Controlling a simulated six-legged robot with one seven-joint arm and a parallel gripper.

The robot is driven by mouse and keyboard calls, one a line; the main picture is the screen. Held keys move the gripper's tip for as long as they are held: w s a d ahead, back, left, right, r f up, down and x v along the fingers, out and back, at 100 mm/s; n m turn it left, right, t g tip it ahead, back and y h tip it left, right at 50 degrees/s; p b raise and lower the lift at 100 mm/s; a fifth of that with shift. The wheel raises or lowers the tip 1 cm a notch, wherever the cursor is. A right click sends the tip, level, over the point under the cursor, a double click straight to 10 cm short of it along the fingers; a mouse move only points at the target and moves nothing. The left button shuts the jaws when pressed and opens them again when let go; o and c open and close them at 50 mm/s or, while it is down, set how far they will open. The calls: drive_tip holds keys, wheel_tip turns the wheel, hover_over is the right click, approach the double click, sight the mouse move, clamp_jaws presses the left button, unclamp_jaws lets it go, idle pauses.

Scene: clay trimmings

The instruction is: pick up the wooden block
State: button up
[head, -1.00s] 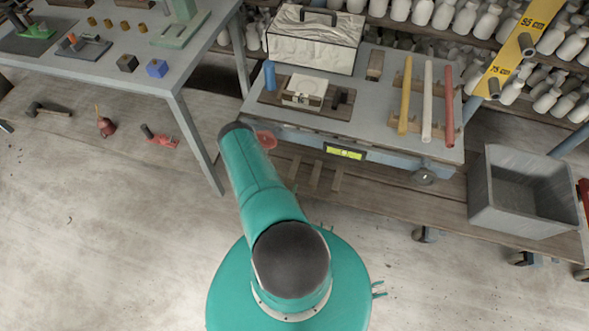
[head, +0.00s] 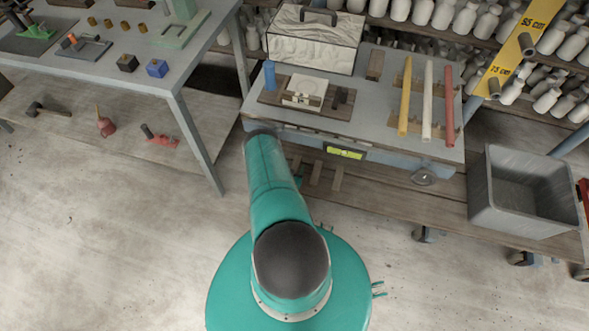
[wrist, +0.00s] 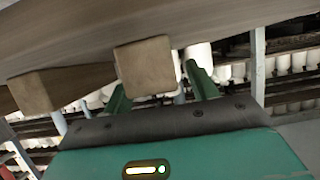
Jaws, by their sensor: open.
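A brown wooden block (head: 375,65) lies on the grey workbench (head: 385,149), right of the white patterned box, in the head view. My arm reaches toward the bench's front left edge, and my gripper is hidden behind it there. In the wrist view my gripper (wrist: 160,88) is open, its two green fingers apart. A square wooden end (wrist: 147,65) shows at the left finger, partly in front of it. A second wooden end (wrist: 35,90) is farther left. I cannot tell whether either belongs to the block. No object is seen held between the fingers.
A white patterned box (head: 312,39) stands at the bench's back. Yellow, white and red rods (head: 427,100) lie on wooden racks at right. A green level (head: 345,152) is at the front edge. A grey bin (head: 522,190) stands right. Floor at left is mostly open.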

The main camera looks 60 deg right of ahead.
drive_tip(key=c, duration=1.1)
drive_tip(key=shift+r, duration=0.15)
